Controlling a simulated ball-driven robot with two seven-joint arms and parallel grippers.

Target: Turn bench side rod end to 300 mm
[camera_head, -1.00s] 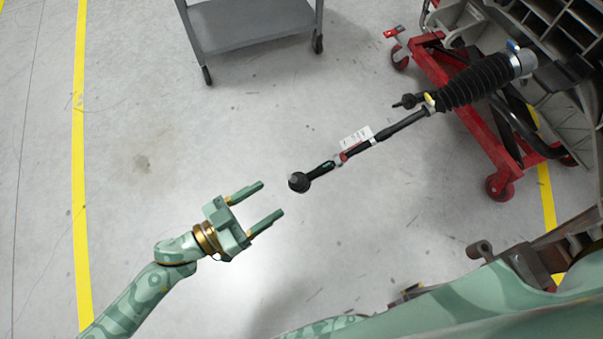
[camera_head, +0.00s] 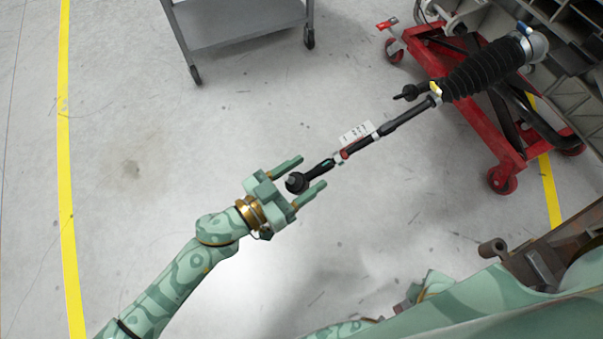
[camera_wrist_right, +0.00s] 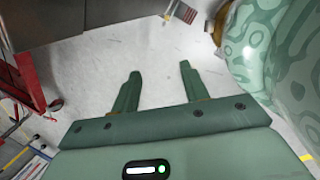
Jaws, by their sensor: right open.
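The black rod end (camera_head: 297,183) is the ball-shaped tip of a long thin rod (camera_head: 362,143) that runs up and right to a black ribbed boot (camera_head: 482,70). A white tag (camera_head: 356,132) sits beside the rod, next to a red band. My left gripper (camera_head: 313,173) is open in the head view, with one finger on either side of the rod end. Whether the fingers touch it, I cannot tell. In the right wrist view my right gripper (camera_wrist_right: 157,80) is open, with nothing between its fingers.
A red wheeled stand (camera_head: 470,110) stands under the boot at the upper right. A grey cart (camera_head: 240,25) stands at the top. A rusty metal part (camera_head: 540,262) is at the lower right. Open grey floor lies left of the rod.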

